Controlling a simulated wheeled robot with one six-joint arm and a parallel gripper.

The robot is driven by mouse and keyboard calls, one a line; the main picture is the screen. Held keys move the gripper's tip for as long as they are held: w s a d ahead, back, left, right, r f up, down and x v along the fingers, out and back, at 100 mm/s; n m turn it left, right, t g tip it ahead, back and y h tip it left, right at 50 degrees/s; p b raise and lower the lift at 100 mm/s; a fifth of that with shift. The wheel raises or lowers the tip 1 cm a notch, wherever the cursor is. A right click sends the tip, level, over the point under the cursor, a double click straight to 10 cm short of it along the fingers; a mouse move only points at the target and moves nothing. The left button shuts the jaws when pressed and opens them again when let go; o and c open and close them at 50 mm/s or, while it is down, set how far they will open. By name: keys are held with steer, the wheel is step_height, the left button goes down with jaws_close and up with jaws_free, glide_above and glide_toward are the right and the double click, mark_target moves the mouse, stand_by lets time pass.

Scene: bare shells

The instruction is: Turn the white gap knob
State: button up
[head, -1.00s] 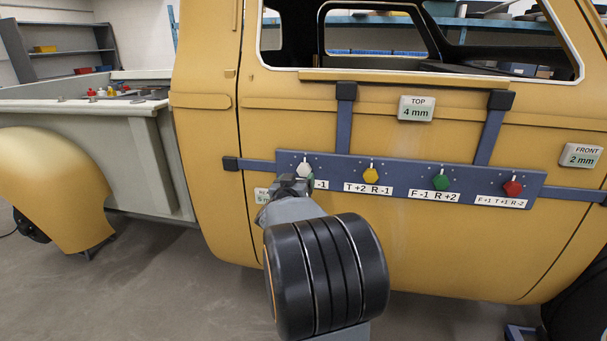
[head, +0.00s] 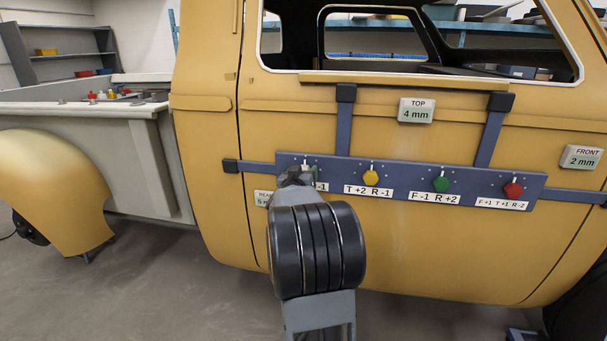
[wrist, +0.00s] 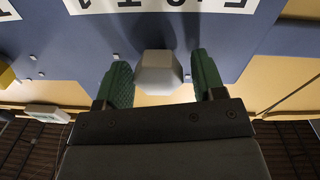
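The white knob (wrist: 160,72) sits on the blue bar (wrist: 120,35) and shows in the wrist view between the two green-padded fingers of my gripper (wrist: 162,80). The fingers are open, one on each side of the knob, with a narrow gap visible on both sides. In the head view my gripper (head: 296,178) is at the left end of the blue bar (head: 405,172) and hides most of the white knob. The label under that knob is partly covered; only its end, "-1", is readable.
The bar also carries a yellow knob (head: 370,178), a green knob (head: 441,185) and a red knob (head: 513,190), to the right. Signs read TOP 4 mm (head: 417,110) and FRONT 2 mm (head: 581,157); a rear sign (head: 263,198) is partly hidden. The yellow door (head: 420,255) stands behind.

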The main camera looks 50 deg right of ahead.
steer(key=c, duration=0.6)
steer(key=shift+d, duration=0.2)
steer(key=shift+c, duration=0.4)
steer(key=shift+a, duration=0.15)
steer(key=shift+f+m+b, duration=0.15)
steer(key=shift+m+b, duration=0.4)
steer(key=shift+m, duration=0.65)
steer(key=m+b, duration=0.2)
steer(key=m, duration=0.4)
steer(key=shift+y+b, duration=0.3)
steer(key=shift+y, duration=0.1)
steer(key=o, duration=0.7)
steer(key=shift+w+a, duration=0.1)
steer(key=shift+a, duration=0.1)
steer(key=shift+o, duration=1.2)
steer(key=shift+d, duration=0.15)
